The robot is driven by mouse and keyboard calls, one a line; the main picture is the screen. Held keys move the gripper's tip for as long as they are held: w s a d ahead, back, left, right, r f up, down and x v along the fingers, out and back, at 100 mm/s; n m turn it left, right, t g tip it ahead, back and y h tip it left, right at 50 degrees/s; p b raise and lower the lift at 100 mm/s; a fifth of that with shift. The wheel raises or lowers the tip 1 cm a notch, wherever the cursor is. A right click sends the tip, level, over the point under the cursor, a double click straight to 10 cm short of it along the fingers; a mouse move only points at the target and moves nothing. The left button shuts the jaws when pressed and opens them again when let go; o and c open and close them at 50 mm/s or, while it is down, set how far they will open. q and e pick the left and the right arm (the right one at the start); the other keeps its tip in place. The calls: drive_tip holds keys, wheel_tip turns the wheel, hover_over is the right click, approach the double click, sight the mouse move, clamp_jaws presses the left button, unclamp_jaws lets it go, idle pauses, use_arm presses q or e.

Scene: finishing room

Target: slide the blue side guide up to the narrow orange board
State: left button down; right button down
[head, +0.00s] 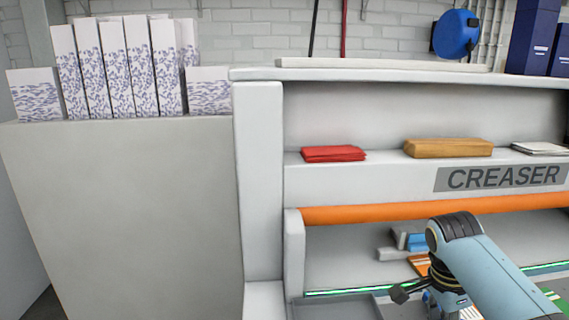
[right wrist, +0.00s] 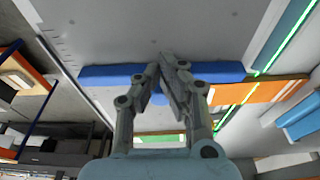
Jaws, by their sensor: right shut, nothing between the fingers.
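The blue side guide (right wrist: 108,75) lies as a long bar across the right wrist view, its middle hidden behind my fingers. In the head view a small blue part (head: 415,242) shows under the orange roller, partly covered by my arm. A narrow orange board (right wrist: 262,91) lies beside the guide's right part in the wrist view; whether they touch cannot be told. An orange piece also shows in the head view (head: 418,265). My right gripper (right wrist: 168,58) is shut and empty, its fingertips over the guide's middle. My left gripper is not in view.
The creaser's orange roller (head: 380,211) spans above the bed. A red stack (head: 333,153) and a tan block (head: 448,148) sit on its shelf. Green light strips (right wrist: 277,54) run along the bed. A grey cabinet (head: 130,200) stands at left.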

drive_tip(key=shift+w+d, duration=0.1)
drive_tip(key=shift+d, duration=0.8)
drive_tip(key=shift+a, duration=0.1)
idle(0.3)
drive_tip(key=shift+a+p, duration=0.6)
drive_tip(key=shift+a, duration=0.35)
wheel_tip(320, 180, up, 7)
drive_tip(key=p, duration=0.3)
